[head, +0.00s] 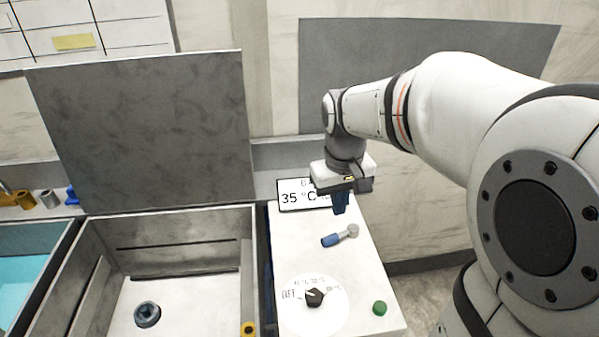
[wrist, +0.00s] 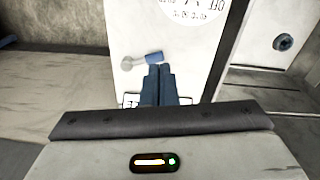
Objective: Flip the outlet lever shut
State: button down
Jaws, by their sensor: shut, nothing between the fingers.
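The outlet lever (head: 332,240) has a blue handle and a grey round pivot, on the white top of the control panel (head: 355,270). In the head view its handle points left and slightly down from the pivot. My gripper (head: 340,209) is shut and empty, pointing down just behind the lever. In the wrist view the closed blue fingertips (wrist: 160,68) are right beside the end of the handle (wrist: 153,57), with the grey pivot to the left. I cannot tell whether they touch it.
A black knob (head: 315,297) on a round dial and a green button (head: 380,308) lie in front. A display (head: 292,196) reading 35 °C stands behind. Left is an open basin (head: 190,222) with a raised grey lid (head: 150,130). Panel space right of the lever is clear.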

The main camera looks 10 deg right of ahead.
jog(key=w+f+n+g, duration=0.1)
jog(key=w+f+g, duration=0.1)
jog(key=w+f, duration=0.45)
jog(key=n+g, duration=0.1)
send_over(321, 237)
jog(key=w, duration=0.3)
jog(key=w+x, duration=0.1)
jog(key=x, duration=0.3)
jog(key=shift+s+a+f+h+b, duration=0.1)
jog(key=shift+s+a+h+b, duration=0.2)
jog(key=shift+b, duration=0.05)
jog(key=p+x, duration=0.2)
jog(key=x, duration=0.7)
jog(key=shift+s+f, duration=0.2)
jog(key=shift+f, duration=0.25)
jog(key=shift+a, duration=0.15)
jog(key=shift+s, duration=0.1)
